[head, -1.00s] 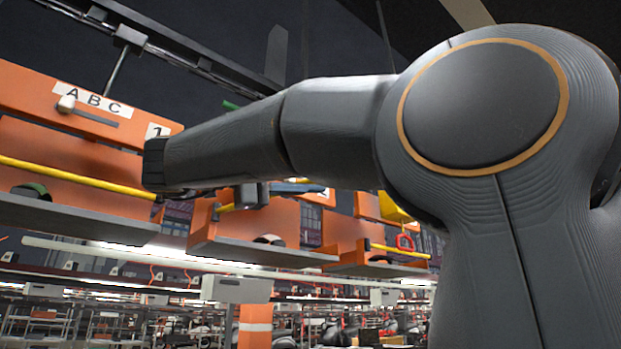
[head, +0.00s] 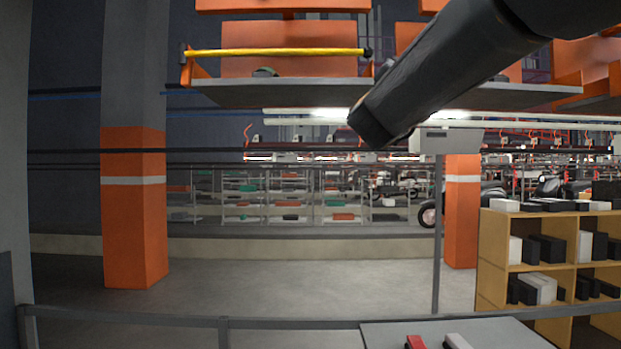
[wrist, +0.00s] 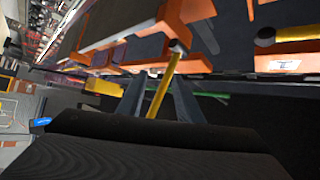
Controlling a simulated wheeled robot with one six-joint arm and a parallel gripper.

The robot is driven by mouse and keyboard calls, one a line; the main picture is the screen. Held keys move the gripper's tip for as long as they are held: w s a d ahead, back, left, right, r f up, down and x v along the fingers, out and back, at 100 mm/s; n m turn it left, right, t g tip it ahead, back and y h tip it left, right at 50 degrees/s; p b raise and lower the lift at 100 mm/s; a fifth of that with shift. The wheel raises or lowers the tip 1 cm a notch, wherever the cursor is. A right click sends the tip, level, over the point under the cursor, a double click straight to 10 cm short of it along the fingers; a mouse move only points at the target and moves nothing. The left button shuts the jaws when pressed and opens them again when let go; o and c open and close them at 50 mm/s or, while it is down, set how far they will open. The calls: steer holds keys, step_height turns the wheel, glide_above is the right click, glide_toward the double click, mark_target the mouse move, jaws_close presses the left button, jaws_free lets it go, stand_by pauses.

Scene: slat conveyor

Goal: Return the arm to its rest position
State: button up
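My arm crosses the upper right of the head view as a dark, tilted link, its blunt end pointing down and left. My gripper is not visible in the head view. In the wrist view my gripper (wrist: 158,97) shows two grey fingers set apart. A yellow bar (wrist: 163,85) shows in the gap between them; it appears to be behind the fingers rather than gripped. I see no object held.
Orange hanging carriers (head: 290,50) with grey shelves hang overhead, one with a yellow bar (head: 275,53). A wooden shelf unit (head: 495,245) with black and white boxes stands right. A grey table (head: 440,335) holds a red item (head: 415,342). Orange-banded columns (head: 134,230) stand beyond open floor.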

steer(key=w+a+f+n+t+y+p, duration=0.1)
steer(key=w+a+f+n+t+y, duration=0.2)
steer(key=f+n+y, duration=0.35)
steer(key=w+a+f+n+y, duration=0.2)
steer(key=w+f+n+y, duration=0.25)
steer(key=f, duration=0.35)
steer(key=s+a+f+n+g+y+p, duration=0.1)
steer(key=a+f+n+g+y, duration=0.15)
steer(key=f, duration=0.75)
steer(key=s+a+f+n+g+y+p, duration=0.1)
steer(key=f+n+g+y, duration=0.25)
steer(key=f, duration=0.65)
steer(key=s+d+f+n+g+b, duration=0.1)
steer(key=s+f+g, duration=0.5)
steer(key=s+f, duration=0.9)
steer(key=s+d+f+n+g+y+b, duration=0.1)
steer(key=s+f+g, duration=0.5)
steer(key=s+f, duration=0.8)
step_height(320, 180, down, 5)
steer(key=shift+s+f+n+g+b, duration=0.1)
steer(key=shift+s+n+g+b, duration=0.3)
steer(key=shift+n, duration=0.5)
